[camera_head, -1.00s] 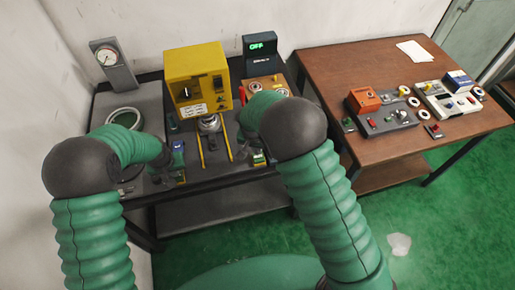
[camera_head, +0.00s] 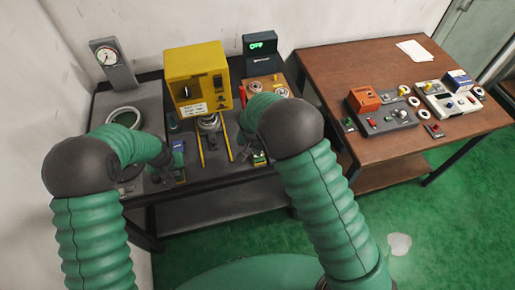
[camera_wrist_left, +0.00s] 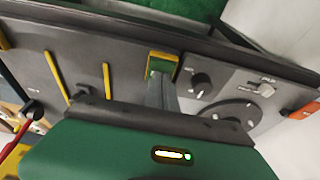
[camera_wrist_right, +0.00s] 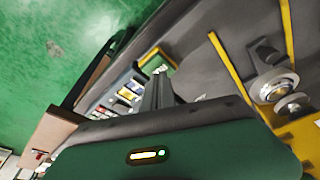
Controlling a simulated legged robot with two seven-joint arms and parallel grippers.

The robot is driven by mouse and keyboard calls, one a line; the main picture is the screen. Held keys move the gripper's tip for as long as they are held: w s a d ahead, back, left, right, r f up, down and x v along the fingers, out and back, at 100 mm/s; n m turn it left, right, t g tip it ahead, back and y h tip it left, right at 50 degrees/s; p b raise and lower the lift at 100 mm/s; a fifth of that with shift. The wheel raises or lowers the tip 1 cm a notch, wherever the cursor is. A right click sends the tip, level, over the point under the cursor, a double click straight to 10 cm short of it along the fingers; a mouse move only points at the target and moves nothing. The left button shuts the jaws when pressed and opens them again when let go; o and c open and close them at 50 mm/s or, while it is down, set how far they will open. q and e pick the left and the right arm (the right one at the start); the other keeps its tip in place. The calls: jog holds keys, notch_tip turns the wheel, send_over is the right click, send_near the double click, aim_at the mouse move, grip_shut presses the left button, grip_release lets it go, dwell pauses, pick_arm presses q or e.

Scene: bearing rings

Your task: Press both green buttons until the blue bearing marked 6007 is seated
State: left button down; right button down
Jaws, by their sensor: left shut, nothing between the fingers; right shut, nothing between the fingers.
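The yellow press (camera_head: 197,75) stands at the back of the dark bench, with a silver round part (camera_head: 208,122) below its head. I cannot make out a blue ring or the marking 6007. My left gripper (camera_head: 168,163) is shut and empty beside the left green button, which shows in a yellow housing in the left wrist view (camera_wrist_left: 162,64). My right gripper (camera_head: 249,152) is shut and empty beside the right green button, seen in a yellow housing in the right wrist view (camera_wrist_right: 155,61). In both wrist views the fingers overlap the housing edge; contact cannot be told.
A dial gauge (camera_head: 104,56) and a round ring (camera_head: 124,117) are at the left of the bench. A dark display (camera_head: 260,52) with green text stands right of the press. A brown table (camera_head: 360,68) with several devices stands to the right.

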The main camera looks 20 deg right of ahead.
jog(key=shift+x, duration=0.8)
jog(key=shift+s+a, duration=0.1)
jog(key=shift+s, duration=0.05)
jog(key=shift+r, duration=0.25)
pick_arm(q)
jog(key=shift+f, duration=0.15)
pick_arm(e)
jog(key=shift+f, duration=0.2)
